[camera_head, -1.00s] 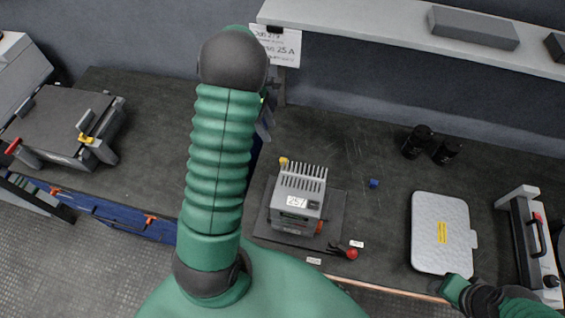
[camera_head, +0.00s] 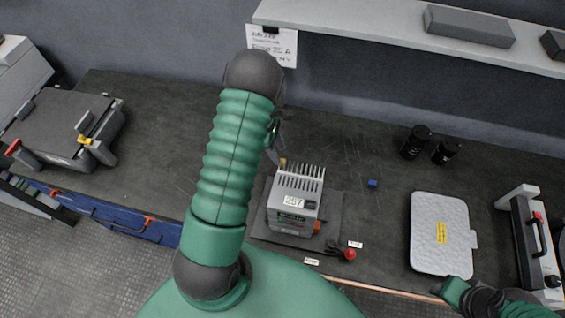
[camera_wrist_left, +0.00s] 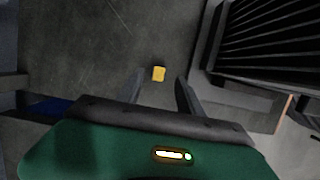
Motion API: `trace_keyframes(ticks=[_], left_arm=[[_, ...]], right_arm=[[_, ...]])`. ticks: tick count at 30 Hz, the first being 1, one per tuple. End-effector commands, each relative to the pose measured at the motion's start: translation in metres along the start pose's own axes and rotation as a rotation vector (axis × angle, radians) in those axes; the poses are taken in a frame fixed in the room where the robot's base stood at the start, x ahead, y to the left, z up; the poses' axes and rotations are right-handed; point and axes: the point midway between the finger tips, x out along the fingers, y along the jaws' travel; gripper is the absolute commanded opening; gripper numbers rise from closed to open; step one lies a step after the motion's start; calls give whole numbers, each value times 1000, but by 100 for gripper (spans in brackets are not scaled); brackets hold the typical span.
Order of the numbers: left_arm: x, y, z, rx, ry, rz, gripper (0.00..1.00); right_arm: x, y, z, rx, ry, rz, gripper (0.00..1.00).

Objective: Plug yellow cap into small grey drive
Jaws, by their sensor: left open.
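The yellow cap (camera_head: 283,161) lies on the dark bench just behind the small grey drive, at its back left corner. It also shows in the left wrist view (camera_wrist_left: 158,73), between the two fingertips in the picture, with a gap on each side. My left gripper (camera_head: 278,150) is open and empty above the cap, partly hidden by my arm; its fingers show in the left wrist view (camera_wrist_left: 160,82). The small grey drive (camera_head: 291,217) stands on a dark mat, with ribs on top and a lit display. My right gripper (camera_head: 440,288) is at the lower right, its fingers unclear.
A blue cap (camera_head: 373,183) lies right of the drive. A red knob (camera_head: 350,254) is near the front edge. A shelf (camera_head: 350,27) overhangs the back. The bench's left middle is clear.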

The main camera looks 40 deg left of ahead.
Motion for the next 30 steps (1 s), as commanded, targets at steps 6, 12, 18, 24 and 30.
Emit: trace_keyframes(ticks=[6,12,18,24,30], left_arm=[[6,0,-2,-2,0,-2,44],[40,0,-5,-2,1,-3,44],[52,0,-4,-1,1,0,44],[52,0,-5,-1,0,0,44],[52,0,-5,-1,0,0,25]], right_arm=[[0,0,0,0,0,0,44],[-1,0,0,0,0,0,44],[-1,0,0,0,0,0,44],[-1,0,0,0,0,0,44],[-1,0,0,0,0,0,44]])
